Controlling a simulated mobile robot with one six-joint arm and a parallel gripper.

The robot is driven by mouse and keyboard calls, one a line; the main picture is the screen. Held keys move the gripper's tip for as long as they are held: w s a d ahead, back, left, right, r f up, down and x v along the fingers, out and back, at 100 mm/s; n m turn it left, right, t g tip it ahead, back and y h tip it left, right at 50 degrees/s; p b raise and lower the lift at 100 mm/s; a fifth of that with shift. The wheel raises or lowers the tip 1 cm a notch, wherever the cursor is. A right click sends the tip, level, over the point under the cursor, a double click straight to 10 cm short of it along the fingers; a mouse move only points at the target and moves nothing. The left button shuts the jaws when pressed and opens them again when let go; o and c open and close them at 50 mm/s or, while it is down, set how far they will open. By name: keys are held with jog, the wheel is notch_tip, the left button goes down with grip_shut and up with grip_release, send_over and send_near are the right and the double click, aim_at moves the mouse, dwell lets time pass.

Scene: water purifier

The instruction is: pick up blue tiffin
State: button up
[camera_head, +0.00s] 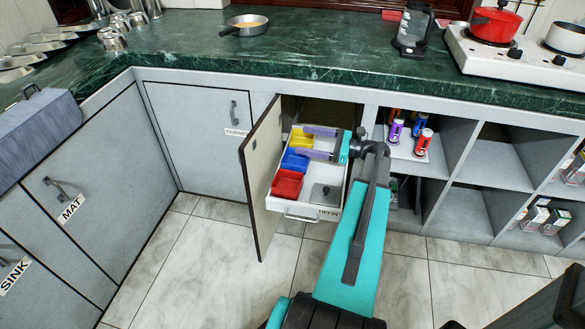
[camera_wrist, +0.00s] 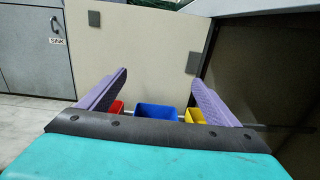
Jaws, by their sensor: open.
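The blue tiffin (camera_head: 294,161) is an open-topped box in the pulled-out drawer (camera_head: 322,214), between a yellow tiffin (camera_head: 299,139) and a red tiffin (camera_head: 287,184). My gripper (camera_head: 304,142) is open and empty. Its purple fingers point left over the drawer, near the yellow and blue tiffins. In the wrist view the blue tiffin (camera_wrist: 157,112) shows between the two fingers of my gripper (camera_wrist: 159,77), partly hidden by the gripper body. The red tiffin (camera_wrist: 117,107) and yellow tiffin (camera_wrist: 194,116) are partly hidden behind the fingers.
The open cabinet door (camera_head: 262,180) stands just left of the drawer. A grey metal item (camera_head: 325,194) lies in the drawer's front right. Shelves with bottles (camera_head: 396,130) are to the right. The green counter (camera_head: 300,50) runs above. The floor in front is clear.

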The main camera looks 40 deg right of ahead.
aim_at(309, 159)
jog(key=shift+w+f+b, duration=0.3)
jog(key=shift+w+f, duration=0.2)
jog(key=shift+f, duration=0.1)
notch_tip(309, 159, down, 8)
jog(key=shift+b, duration=1.2)
jog(key=shift+w+a+f, duration=0.1)
jog(key=shift+w+f, duration=0.05)
jog(key=shift+w+a, duration=0.2)
jog(key=shift+w, duration=0.2)
